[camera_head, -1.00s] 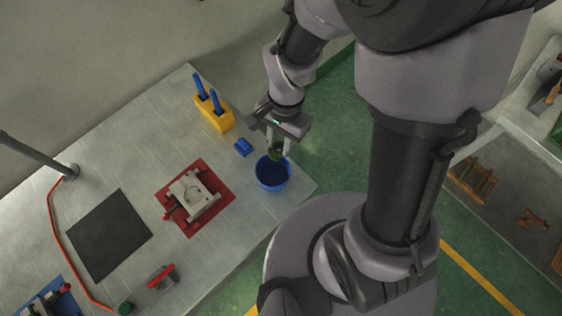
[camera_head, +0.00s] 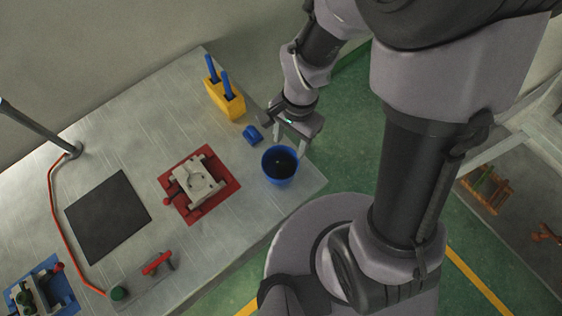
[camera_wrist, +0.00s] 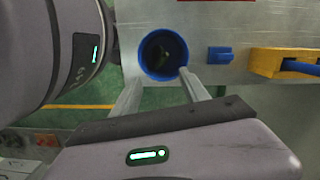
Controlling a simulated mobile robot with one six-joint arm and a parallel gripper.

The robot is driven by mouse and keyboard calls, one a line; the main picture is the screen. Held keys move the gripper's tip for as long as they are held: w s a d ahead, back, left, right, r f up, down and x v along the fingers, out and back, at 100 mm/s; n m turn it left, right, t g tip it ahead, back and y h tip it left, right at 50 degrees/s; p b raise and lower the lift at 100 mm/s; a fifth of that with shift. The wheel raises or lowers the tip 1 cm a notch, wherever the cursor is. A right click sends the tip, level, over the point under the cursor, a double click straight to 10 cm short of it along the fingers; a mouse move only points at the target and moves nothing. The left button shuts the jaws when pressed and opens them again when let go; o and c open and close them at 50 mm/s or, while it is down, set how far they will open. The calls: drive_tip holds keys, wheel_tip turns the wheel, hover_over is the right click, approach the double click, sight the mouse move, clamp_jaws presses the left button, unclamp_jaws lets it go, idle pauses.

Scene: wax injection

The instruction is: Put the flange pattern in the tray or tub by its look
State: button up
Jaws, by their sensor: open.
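The blue tub (camera_head: 280,166) stands near the right corner of the grey bench. My gripper (camera_head: 289,145) is open and empty, just above and behind the tub's rim. In the wrist view the open fingers (camera_wrist: 162,78) straddle the near side of the tub (camera_wrist: 145,62). A small dark green shape, likely the flange pattern (camera_wrist: 166,56), shows dimly inside the tub. Its exact pose is too dark to tell.
A red-based fixture with a pale block (camera_head: 225,192), a small blue block (camera_head: 252,134) and a yellow holder with blue-handled tools (camera_head: 232,106) stand nearby. A black mat (camera_head: 108,217) lies left. A separate surface at right holds an orange rack (camera_head: 487,188).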

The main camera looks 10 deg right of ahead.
wheel_tip(320, 180, up, 17)
drive_tip(key=w+d+p, duration=0.1)
drive_tip(key=p, duration=0.4)
drive_tip(key=shift+w+d+r+p, duration=0.15)
drive_tip(key=shift+w+d+p, duration=0.05)
drive_tip(key=shift+p, duration=0.2)
drive_tip(key=s+d+f+n+t+b, duration=0.1)
drive_tip(key=s+f+n+t+b, duration=0.1)
drive_tip(key=b, duration=0.5)
drive_tip(key=s+d+f+n+t+y+b, duration=0.1)
drive_tip(key=s+t+b, duration=0.3)
drive_tip(key=b, duration=0.4)
drive_tip(key=shift+s+d+f+n+t+b, duration=0.35)
drive_tip(key=shift+s+d+f+n, duration=0.2)
drive_tip(key=shift+n, duration=0.25)
